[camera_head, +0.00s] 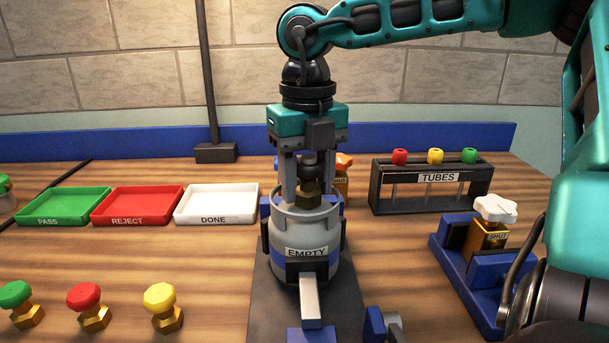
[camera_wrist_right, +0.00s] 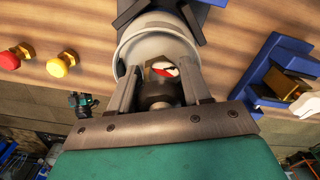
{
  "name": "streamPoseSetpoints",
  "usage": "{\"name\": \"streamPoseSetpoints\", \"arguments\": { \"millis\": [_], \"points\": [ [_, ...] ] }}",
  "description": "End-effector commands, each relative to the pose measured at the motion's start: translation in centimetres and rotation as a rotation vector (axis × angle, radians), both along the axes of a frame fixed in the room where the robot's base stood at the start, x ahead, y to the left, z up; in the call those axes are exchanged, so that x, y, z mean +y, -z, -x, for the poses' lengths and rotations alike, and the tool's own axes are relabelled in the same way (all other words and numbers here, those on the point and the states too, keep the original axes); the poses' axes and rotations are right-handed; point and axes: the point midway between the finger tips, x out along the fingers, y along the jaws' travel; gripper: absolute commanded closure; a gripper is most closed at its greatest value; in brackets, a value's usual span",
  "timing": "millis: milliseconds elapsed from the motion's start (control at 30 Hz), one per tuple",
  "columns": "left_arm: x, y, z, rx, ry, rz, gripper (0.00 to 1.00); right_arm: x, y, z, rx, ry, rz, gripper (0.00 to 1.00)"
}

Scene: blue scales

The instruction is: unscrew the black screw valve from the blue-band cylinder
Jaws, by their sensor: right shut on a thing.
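The blue-band cylinder (camera_head: 284,233) stands upright in a clamp at the middle of the bench, with an EMPTY label on its front. Its open grey rim also shows in the wrist view (camera_wrist_right: 128,45). The black screw valve (camera_head: 309,160) is upright over the cylinder's mouth, above a brass hex fitting (camera_head: 308,197). My right gripper (camera_head: 308,182) points straight down and is shut on the black valve, one finger on each side. In the wrist view the dark valve (camera_wrist_right: 158,92) sits between the fingers. My left gripper is not in view.
Green PASS (camera_head: 44,221), red REJECT (camera_head: 115,220) and white DONE (camera_head: 195,219) trays lie at left. Green, red and yellow knobbed valves (camera_head: 165,321) stand at front left. The TUBES rack (camera_head: 377,190) and a white-knobbed SHUT valve (camera_head: 490,238) in a blue holder stand at right.

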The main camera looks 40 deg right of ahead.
Motion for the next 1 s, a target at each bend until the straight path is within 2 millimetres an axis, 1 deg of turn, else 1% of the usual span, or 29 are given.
{"name": "streamPoseSetpoints", "arguments": {
  "millis": [33,1000],
  "points": [
    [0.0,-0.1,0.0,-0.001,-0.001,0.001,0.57,-0.1,-0.1,0.2,0.011,0.0,0.007,0.88],
    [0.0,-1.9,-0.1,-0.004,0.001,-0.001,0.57,-0.1,-3.0,0.0,0.001,0.003,0.004,0.88]
  ]
}}
